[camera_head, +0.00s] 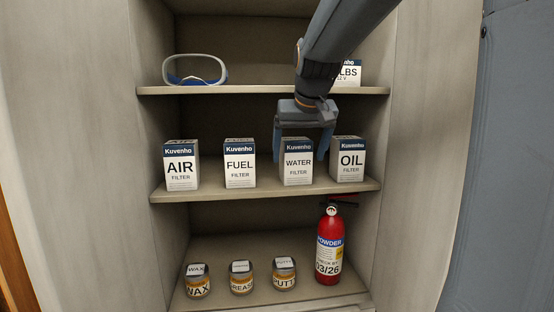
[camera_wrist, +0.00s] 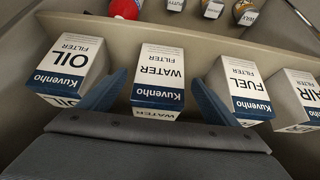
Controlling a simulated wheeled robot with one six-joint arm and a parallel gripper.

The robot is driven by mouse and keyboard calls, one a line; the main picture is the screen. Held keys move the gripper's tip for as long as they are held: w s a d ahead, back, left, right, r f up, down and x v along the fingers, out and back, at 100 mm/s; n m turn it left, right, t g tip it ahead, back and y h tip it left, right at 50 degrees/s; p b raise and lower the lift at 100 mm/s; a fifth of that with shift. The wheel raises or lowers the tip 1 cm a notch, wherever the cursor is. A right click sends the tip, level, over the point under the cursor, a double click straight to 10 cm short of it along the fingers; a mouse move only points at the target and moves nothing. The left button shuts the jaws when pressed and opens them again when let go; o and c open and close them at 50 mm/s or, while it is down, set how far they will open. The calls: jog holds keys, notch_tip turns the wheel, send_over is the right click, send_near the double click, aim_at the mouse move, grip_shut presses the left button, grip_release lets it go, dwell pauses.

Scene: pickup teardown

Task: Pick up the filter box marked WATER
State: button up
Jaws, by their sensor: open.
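The WATER filter box (camera_head: 298,165) stands upright on the middle shelf, a white box with a blue band, between the FUEL box (camera_head: 240,164) and the OIL box (camera_head: 347,160). In the wrist view the WATER box (camera_wrist: 158,75) appears upside down, between the finger tips. My gripper (camera_head: 300,152) is open, with one finger on each side of the WATER box. In the wrist view the gripper (camera_wrist: 157,92) has a finger in each gap beside the box. I cannot tell whether either finger touches a box.
The AIR box (camera_head: 181,166) stands at the left of the middle shelf (camera_head: 260,195). Above are goggles (camera_head: 195,70) and a partly hidden BULBS box (camera_head: 349,73). Below are jars marked WAX (camera_head: 197,281), GREASE (camera_head: 241,278) and PUTTY (camera_head: 284,274), and a red extinguisher (camera_head: 329,246).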

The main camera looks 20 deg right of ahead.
jog(key=shift+w+d, duration=0.1)
jog(key=shift+w, duration=0.15)
jog(key=shift+w+d+p, duration=0.15)
jog(key=shift+w+p, duration=0.1)
jog(key=shift+w, duration=0.3)
jog(key=shift+w+d+p, duration=0.15)
jog(key=shift+w+p, duration=0.1)
jog(key=shift+w, duration=0.3)
jog(key=shift+x, duration=1.05)
jog(key=shift+w+d+f+p, duration=0.1)
jog(key=shift+w+f+p, duration=0.2)
jog(key=shift+f, duration=0.05)
jog(key=c, duration=1.5)
